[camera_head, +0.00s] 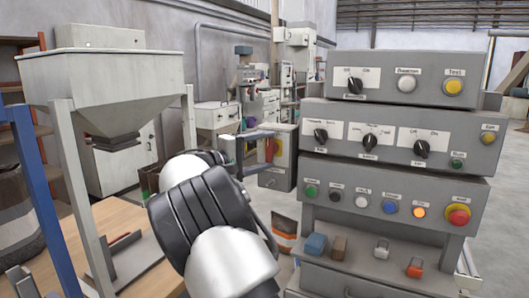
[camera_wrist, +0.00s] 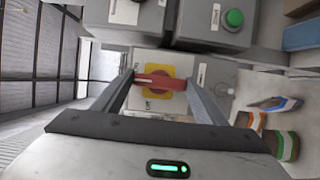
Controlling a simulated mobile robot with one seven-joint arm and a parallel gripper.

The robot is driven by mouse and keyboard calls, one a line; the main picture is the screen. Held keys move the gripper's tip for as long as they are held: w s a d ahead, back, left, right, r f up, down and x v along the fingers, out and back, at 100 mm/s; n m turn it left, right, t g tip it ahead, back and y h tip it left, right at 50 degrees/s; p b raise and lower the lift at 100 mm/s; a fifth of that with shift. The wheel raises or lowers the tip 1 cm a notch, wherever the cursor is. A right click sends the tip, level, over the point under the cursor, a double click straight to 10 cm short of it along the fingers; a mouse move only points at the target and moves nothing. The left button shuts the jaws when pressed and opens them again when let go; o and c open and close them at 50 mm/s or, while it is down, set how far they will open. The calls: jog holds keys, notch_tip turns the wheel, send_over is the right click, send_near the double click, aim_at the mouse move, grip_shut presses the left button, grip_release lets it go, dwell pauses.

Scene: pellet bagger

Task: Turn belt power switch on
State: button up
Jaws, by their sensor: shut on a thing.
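The belt power switch (camera_wrist: 160,80) is a red rotary handle on a yellow plate, fixed to a grey box (camera_wrist: 172,103). In the wrist view the handle lies across the picture between my two fingers. My gripper (camera_wrist: 162,84) is shut on this red handle, with one finger at each end of it.
A control panel (camera_head: 395,154) with several knobs, buttons and a red emergency stop stands at the right. A hopper (camera_head: 105,85) stands over a wooden table at the left. Bags (camera_head: 285,230) stand on the floor below the switch box.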

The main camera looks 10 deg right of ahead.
jog(key=o, duration=1.1)
jog(key=shift+c, duration=0.2)
jog(key=p+v, duration=0.2)
jog(key=v, duration=1.5)
jog(key=shift+a+p, duration=0.25)
jog(key=shift+p, duration=0.1)
